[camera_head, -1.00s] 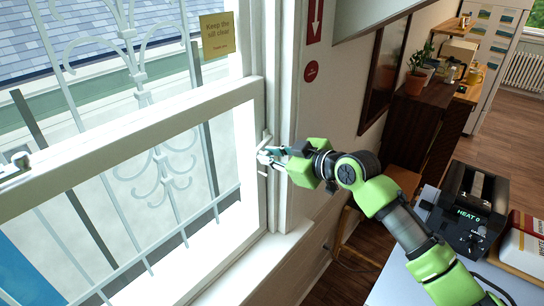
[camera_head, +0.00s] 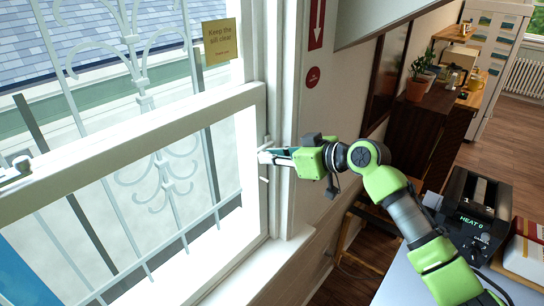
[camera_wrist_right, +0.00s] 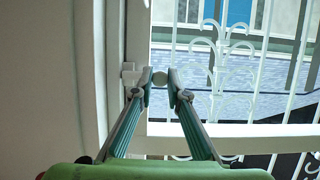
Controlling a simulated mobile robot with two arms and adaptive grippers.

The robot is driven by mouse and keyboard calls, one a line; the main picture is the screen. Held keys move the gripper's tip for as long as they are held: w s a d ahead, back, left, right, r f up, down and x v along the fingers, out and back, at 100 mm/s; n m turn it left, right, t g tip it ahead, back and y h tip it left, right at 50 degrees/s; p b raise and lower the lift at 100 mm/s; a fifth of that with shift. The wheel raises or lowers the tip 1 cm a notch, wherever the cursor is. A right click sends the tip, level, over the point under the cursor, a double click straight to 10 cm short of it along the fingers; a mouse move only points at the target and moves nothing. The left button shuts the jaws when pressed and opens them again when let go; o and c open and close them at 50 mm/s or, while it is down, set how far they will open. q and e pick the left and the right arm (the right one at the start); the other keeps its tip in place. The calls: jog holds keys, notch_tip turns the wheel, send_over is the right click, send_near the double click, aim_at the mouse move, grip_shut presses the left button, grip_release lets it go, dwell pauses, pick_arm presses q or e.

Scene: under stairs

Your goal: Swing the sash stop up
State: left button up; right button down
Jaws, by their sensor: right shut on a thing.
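The sash stop (camera_head: 264,157) is a small white fitting on the right side frame of the window, beside the sash. In the right wrist view its white bracket (camera_wrist_right: 130,74) sits on the frame, and its rounded end (camera_wrist_right: 160,78) lies between the fingertips. My right gripper (camera_head: 272,156) reaches in from the right and is shut on the stop; it also shows in the right wrist view (camera_wrist_right: 161,84). The fingers partly hide the stop in the head view. The white window sash (camera_head: 130,135) stands to the left. My left gripper is out of view.
A yellow note (camera_head: 219,41) hangs on the upper glass. The white window sill (camera_head: 255,268) lies below my right gripper. A black toaster (camera_head: 478,210) stands on the pale table (camera_head: 410,290) near my right arm. Metal bars show outside the window.

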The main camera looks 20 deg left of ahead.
jog(key=c, duration=2)
grip_release()
jog(key=shift+d, duration=0.1)
jog(key=v, duration=1.1)
jog(key=shift+s+d+r, duration=0.1)
jog(key=shift+d, duration=0.3)
